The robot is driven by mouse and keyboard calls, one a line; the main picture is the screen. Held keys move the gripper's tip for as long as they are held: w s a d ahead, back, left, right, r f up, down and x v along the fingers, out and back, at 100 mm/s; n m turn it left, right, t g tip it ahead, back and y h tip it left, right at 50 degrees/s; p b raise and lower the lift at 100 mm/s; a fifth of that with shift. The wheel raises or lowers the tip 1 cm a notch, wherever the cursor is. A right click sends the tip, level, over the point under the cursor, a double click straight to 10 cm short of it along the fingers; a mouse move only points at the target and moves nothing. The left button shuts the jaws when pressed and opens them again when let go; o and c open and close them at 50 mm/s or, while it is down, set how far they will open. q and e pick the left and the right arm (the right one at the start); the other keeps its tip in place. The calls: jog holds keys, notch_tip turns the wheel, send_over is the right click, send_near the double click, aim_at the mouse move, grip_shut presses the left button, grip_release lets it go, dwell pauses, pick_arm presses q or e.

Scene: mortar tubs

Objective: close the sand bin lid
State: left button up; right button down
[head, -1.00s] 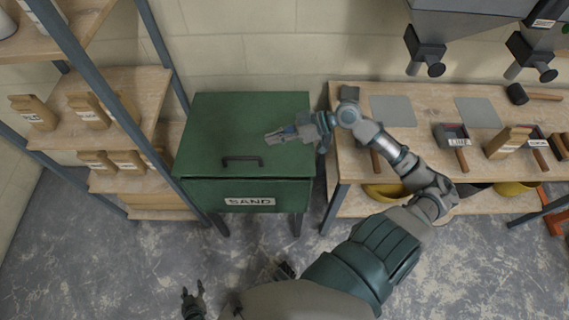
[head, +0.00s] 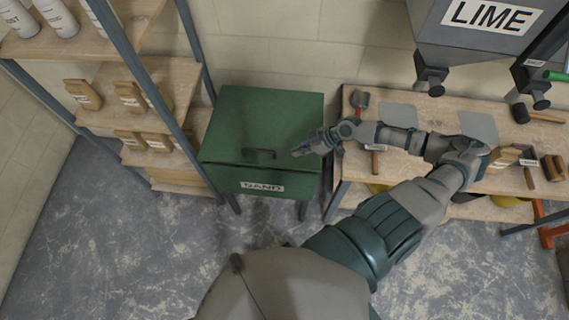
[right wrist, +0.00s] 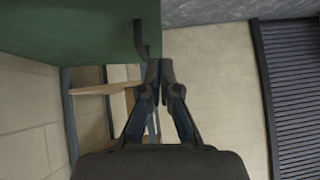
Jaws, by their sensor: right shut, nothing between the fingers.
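The green sand bin (head: 225,177) stands between the shelf rack and the workbench, with a SAND label on its front. Its green lid (head: 265,115) lies down over the top, with a dark handle (head: 259,153) near the front edge. Whether a thin gap remains under the lid is too small to tell. My right gripper (head: 297,153) is shut and empty, just right of the handle. In the right wrist view its fingertips (right wrist: 160,72) are together, beside the handle (right wrist: 141,42) and the green lid (right wrist: 70,28). My left gripper is out of view.
A shelf rack (head: 180,75) with paper bags and white containers stands at the left. A workbench (head: 355,110) with tools stands close at the right. A LIME hopper (head: 480,40) hangs above it. The floor (head: 130,245) in front is open.

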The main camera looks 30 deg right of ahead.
send_over(278, 166)
jog(key=s+d, duration=0.1)
jog(key=d, duration=0.1)
notch_tip(278, 166, down, 4)
jog(key=shift+a+f, duration=0.1)
jog(key=shift+f, duration=0.15)
notch_tip(278, 166, down, 3)
jog(key=shift+s+r+p, duration=0.15)
jog(key=shift+p, duration=0.15)
jog(key=shift+s+f, duration=0.1)
jog(key=shift+f, duration=0.6)
jog(key=shift+f, duration=0.15)
